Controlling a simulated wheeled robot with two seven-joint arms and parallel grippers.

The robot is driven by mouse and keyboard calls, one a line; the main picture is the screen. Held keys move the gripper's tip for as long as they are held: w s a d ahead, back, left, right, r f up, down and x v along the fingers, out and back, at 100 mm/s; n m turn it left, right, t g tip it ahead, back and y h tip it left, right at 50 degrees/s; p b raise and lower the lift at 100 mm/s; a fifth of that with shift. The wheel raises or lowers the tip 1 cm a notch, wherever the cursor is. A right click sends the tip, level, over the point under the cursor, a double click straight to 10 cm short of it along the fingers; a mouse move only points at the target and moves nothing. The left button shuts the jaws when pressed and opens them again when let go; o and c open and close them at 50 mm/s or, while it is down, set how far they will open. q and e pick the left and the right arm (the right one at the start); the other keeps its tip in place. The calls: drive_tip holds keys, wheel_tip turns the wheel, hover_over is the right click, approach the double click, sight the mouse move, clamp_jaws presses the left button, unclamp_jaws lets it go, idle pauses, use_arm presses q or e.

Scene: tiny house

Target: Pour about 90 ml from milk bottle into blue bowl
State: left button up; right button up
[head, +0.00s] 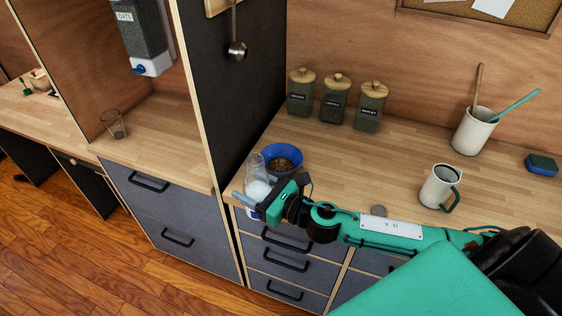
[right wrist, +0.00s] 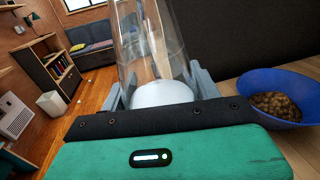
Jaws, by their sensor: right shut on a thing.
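The milk bottle (head: 255,172) is clear glass with white milk in its lower part. My right gripper (head: 263,203) is shut around its lower part, at the counter's front-left corner. The bottle looks near upright, with its mouth up. It fills the middle of the right wrist view (right wrist: 150,50), between the grey fingers (right wrist: 158,88). The blue bowl (head: 296,155) sits on the counter just behind and right of the bottle, with brown pieces inside. It also shows at the right of the right wrist view (right wrist: 285,82). Bottle and bowl overlap in the head view; contact is unclear. My left gripper is not in view.
Several lidded canisters (head: 334,100) stand behind the bowl. A white mug (head: 438,187), a utensil crock (head: 472,132) and a sponge (head: 541,165) are to the right. A dark partition (head: 246,80) rises left of the bowl. An empty glass (head: 114,124) stands beyond it.

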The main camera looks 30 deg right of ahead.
drive_tip(key=shift+w+d+f+n+g+y+b, duration=0.15)
drive_tip(key=shift+w+f+n+g+y+b, duration=0.1)
drive_tip(key=shift+w+n+g+y+b, duration=0.2)
drive_tip(key=shift+w+d+f+n+g+y+b, duration=0.1)
drive_tip(key=shift+w+f+n+g+y+b, duration=0.2)
drive_tip(key=shift+w+y, duration=0.2)
drive_tip(key=w+d+n+g+y+b, duration=0.1)
drive_tip(key=n+g+y+b, duration=0.1)
drive_tip(key=w+d+n+g+y+b, duration=0.1)
drive_tip(key=w+d+g+y, duration=0.1)
drive_tip(key=shift+d+n+b, duration=0.15)
drive_tip(key=shift+n+b, duration=0.2)
drive_tip(key=shift+s+r, duration=0.1)
drive_tip(key=shift+r, duration=0.05)
